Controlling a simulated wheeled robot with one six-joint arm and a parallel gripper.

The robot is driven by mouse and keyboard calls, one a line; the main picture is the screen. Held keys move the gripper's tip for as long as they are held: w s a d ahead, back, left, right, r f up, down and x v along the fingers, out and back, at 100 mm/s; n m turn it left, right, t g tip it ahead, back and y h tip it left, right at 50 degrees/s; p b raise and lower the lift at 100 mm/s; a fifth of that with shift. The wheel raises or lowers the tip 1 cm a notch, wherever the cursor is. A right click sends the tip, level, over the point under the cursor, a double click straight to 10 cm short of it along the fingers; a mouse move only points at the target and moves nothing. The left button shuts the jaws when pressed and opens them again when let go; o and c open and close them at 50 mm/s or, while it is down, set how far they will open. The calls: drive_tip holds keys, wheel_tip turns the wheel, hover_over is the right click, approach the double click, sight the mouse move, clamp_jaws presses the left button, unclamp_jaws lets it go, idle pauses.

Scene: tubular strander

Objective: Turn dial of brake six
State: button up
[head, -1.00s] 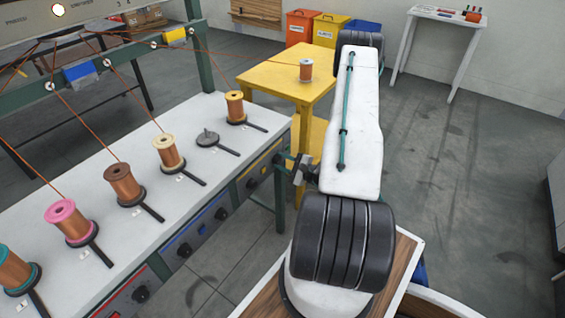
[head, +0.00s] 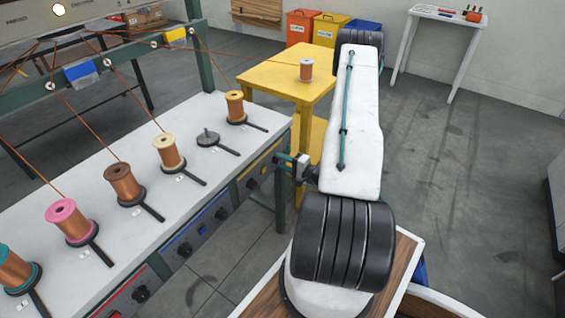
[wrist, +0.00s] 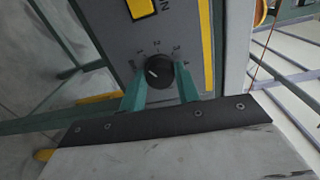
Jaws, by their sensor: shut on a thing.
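The dial of brake six (wrist: 160,72) is a round black knob with a white mark on a grey panel. Numbers ring it, and the mark points left, near the low end of the scale. In the wrist view, my gripper (wrist: 160,84) has its two green fingers shut on the dial, one on each side. In the head view, my gripper (head: 285,162) meets the right end of the strander's front panel, and the dial is hidden there. A yellow patch (wrist: 142,8) and a yellow strip (wrist: 206,45) mark this panel.
Other dials, such as the one on the blue panel (head: 221,213), line the bench front. Several copper spools and an empty spindle (head: 207,138) stand on the white bench top (head: 180,165). A yellow table (head: 285,82) with a spool stands behind my arm.

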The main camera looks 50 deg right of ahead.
drive_tip(key=shift+a, duration=0.1)
idle(0.3)
drive_tip(key=o, duration=1)
drive_tip(key=shift+c, duration=0.2)
drive_tip(key=shift+s, duration=0.1)
drive_tip(key=s, duration=0.7)
drive_tip(key=shift+s+d+r, duration=0.15)
drive_tip(key=shift+s+d, duration=0.15)
drive_tip(key=shift+d, duration=0.05)
